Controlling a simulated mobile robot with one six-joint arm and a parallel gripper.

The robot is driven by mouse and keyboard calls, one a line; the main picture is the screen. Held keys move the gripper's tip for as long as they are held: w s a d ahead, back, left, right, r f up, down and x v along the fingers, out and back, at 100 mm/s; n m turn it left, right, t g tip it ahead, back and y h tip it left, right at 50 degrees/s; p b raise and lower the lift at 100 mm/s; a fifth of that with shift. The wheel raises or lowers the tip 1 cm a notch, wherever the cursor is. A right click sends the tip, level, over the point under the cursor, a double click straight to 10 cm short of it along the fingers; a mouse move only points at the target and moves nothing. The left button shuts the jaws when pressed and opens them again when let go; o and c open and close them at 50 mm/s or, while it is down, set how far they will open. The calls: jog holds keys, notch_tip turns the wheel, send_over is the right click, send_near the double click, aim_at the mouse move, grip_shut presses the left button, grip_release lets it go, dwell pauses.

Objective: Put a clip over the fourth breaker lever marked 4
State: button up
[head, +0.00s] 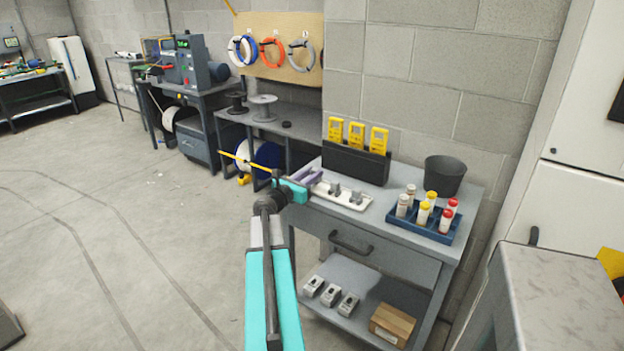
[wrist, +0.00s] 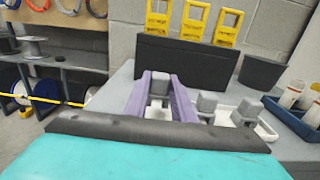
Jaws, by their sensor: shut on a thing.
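A white tray (head: 351,203) on the grey cart holds small grey clips. Two of them, a middle clip (head: 335,188) and a right clip (head: 356,197), stand free on it. My gripper (head: 310,181), with purple fingers, is at the tray's left end. In the wrist view, my gripper (wrist: 160,90) is shut on another grey clip (wrist: 158,76), with one finger on each side. White shows below that clip; whether it still touches the tray is unclear. No breaker lever marked 4 can be made out in either view.
Behind the tray stands a black holder (head: 356,163) with yellow tags (head: 357,135). A dark bin (head: 445,175) and a blue rack (head: 440,229) of capped tubes stand to the right. Grey units (head: 330,294) and a cardboard box (head: 392,324) lie on the lower shelf. Open floor (head: 130,220) lies left.

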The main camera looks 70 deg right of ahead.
jog(key=shift+f, duration=0.95)
jog(key=shift+f, duration=0.2)
jog(key=o, duration=1)
jog(key=b+v, duration=0.2)
jog(key=v, duration=1.2)
jog(key=shift+r, duration=0.1)
jog(key=shift+s, duration=0.1)
